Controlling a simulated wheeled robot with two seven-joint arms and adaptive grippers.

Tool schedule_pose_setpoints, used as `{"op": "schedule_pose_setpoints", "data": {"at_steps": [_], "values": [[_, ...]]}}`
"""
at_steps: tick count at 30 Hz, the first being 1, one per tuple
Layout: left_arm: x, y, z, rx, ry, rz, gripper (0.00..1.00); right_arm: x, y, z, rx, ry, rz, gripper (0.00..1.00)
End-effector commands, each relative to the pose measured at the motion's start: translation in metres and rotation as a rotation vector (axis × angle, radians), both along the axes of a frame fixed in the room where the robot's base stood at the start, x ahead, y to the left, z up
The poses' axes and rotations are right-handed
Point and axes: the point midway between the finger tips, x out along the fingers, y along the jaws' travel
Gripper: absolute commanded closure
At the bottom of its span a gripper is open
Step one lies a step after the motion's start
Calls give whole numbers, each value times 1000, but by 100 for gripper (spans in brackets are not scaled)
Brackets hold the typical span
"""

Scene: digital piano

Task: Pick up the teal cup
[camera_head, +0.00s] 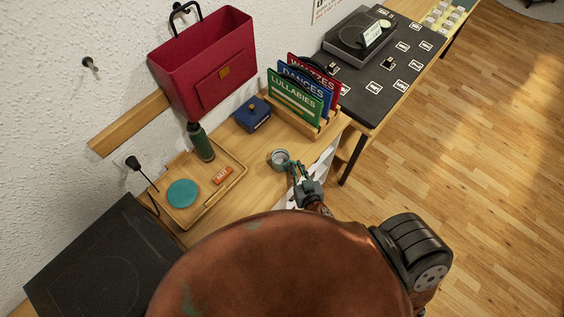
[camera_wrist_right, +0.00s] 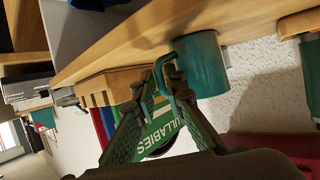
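The teal cup (camera_head: 280,158) stands upright on the wooden desk near its front edge. It is close up in the right wrist view (camera_wrist_right: 205,65), where the picture is turned over and the handle points towards my gripper. My right gripper (camera_head: 294,166) is beside the cup at its handle side. In the right wrist view its fingertips (camera_wrist_right: 161,78) are close together, with the handle between them; whether they grip it is not clear. My left gripper is not in view.
A wooden tray (camera_head: 231,185) with a green bottle (camera_head: 200,142), a teal disc (camera_head: 182,193) and an orange box (camera_head: 222,175) lies left of the cup. A rack of songbooks (camera_head: 297,98) and a blue box (camera_head: 253,114) stand behind. A dark table (camera_head: 375,95) stands at the right.

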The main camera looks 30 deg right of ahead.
Motion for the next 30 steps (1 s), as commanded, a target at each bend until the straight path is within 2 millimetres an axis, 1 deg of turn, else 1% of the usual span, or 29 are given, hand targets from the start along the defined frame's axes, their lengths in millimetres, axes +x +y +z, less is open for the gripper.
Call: {"op": "schedule_pose_setpoints", "data": {"at_steps": [3, 7, 8, 26, 30], "values": [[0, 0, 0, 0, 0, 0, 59, 0, 0, 0, 0, 0, 0, 90], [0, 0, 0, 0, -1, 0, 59, 0, 0, 0, 0, 0, 0, 99], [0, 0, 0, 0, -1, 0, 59, 0, 0, 0, 0, 0, 0, 100], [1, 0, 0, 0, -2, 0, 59, 0, 0, 1, 0, -1, 0, 100], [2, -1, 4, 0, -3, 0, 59, 0, 0, 11, -1, -2, 0, 100]]}}
